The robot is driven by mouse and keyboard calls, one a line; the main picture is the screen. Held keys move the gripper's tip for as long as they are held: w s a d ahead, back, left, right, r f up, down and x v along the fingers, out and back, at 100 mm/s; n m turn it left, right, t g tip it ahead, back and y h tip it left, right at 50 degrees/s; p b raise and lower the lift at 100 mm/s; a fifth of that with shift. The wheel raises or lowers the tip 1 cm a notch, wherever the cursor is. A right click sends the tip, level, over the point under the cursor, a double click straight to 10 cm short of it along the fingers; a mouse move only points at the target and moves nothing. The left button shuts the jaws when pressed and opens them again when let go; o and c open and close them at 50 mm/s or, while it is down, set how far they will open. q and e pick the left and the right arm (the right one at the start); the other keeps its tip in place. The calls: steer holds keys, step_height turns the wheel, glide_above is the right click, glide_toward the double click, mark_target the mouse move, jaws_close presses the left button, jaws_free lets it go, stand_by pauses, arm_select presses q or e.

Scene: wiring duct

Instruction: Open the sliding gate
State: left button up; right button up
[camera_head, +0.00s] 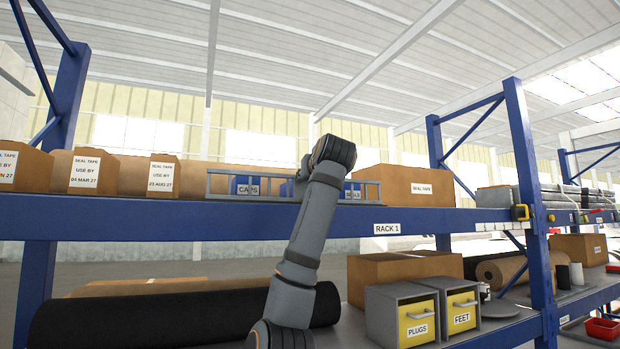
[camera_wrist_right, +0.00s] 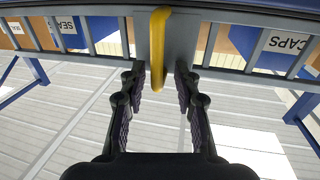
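The sliding gate (camera_head: 222,186) is a low grey barred frame along the upper shelf's front edge, before blue bins. In the right wrist view, its grey plate (camera_wrist_right: 143,38) carries a yellow handle (camera_wrist_right: 158,48). My right gripper (camera_wrist_right: 160,76) is open, with one finger on each side of the handle. The fingers look apart from it; exact depth is hard to tell. In the head view my right arm covers the middle of the gate and hides the handle and gripper. My left gripper is not in view.
Behind the gate stand a CAPS bin (camera_head: 245,187) and a second blue bin (camera_head: 351,190), partly hidden. Seal tape boxes (camera_head: 92,172) stand left and a larger carton (camera_head: 405,184) right. Below are yellow-fronted drawers (camera_head: 417,320) and a black roll (camera_head: 150,318).

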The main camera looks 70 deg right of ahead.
steer(key=v, duration=1.2)
steer(key=shift+w, duration=0.1)
